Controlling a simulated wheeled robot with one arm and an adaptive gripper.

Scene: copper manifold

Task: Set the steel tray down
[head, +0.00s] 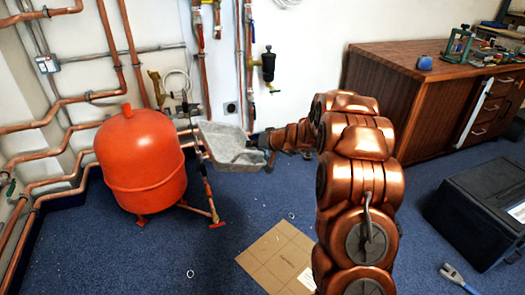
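The steel tray (226,143) is a grey, mottled, shallow piece in the middle of the head view, in front of the white wall. It looks tilted, with its inside face partly turned towards me. My gripper (267,152) is at the tray's right edge and appears shut on it. The tray seems held up off the floor, just right of the red tank. The fingertips are small and dark here, and their exact contact with the rim is hard to make out.
The red tank (139,165) and copper pipes (62,100) stand at the left. A cardboard sheet (277,262) lies on the blue carpet (130,262). Carpet is open at front left.

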